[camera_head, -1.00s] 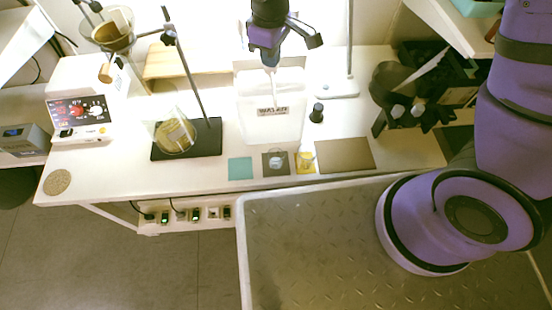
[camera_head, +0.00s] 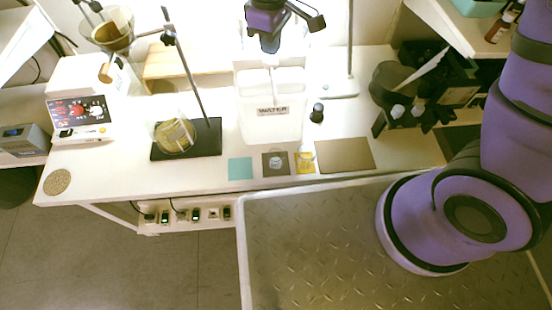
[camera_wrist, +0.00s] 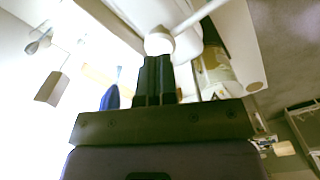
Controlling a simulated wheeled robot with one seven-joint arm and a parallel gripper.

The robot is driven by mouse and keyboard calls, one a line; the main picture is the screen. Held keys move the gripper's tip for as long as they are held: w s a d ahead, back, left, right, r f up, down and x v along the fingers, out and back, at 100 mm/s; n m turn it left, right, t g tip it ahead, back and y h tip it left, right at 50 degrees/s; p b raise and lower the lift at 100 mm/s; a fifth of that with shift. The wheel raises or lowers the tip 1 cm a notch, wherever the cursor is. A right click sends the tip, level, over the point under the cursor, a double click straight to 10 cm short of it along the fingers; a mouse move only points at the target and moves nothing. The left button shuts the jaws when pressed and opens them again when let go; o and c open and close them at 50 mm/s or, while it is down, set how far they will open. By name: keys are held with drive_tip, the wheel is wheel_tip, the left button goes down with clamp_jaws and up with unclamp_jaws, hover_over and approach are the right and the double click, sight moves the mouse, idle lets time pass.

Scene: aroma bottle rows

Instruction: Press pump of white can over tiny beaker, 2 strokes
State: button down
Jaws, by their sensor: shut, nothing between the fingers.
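The white can (camera_head: 270,123), labelled WATER, stands upright near the middle of the bench. Its thin white pump stem (camera_head: 272,75) rises from the top. My gripper (camera_head: 270,48) is shut and empty, pointing down just above the pump. In the wrist view, my shut fingertips (camera_wrist: 154,58) are close to the round white pump head (camera_wrist: 159,41); whether they touch is unclear. A small clear beaker (camera_head: 305,155) sits on a yellow square in front of the can. Another small round clear vessel (camera_head: 276,161) is on the dark square left of it. Their contents are unclear.
A stand with a clear flask (camera_head: 174,136) is left of the can, beyond it a white device with dials (camera_head: 82,113). A small dark bottle (camera_head: 317,112) and a stand base (camera_head: 336,89) are right. Teal (camera_head: 240,169) and brown squares (camera_head: 345,155) lie in front.

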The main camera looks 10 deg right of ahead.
sight(271, 60)
idle(0.4)
drive_tip(key=shift+f, duration=1.85)
drive_tip(key=shift+r, duration=1.85)
drive_tip(key=shift+r, duration=0.15)
drive_tip(key=shift+r, duration=2.85)
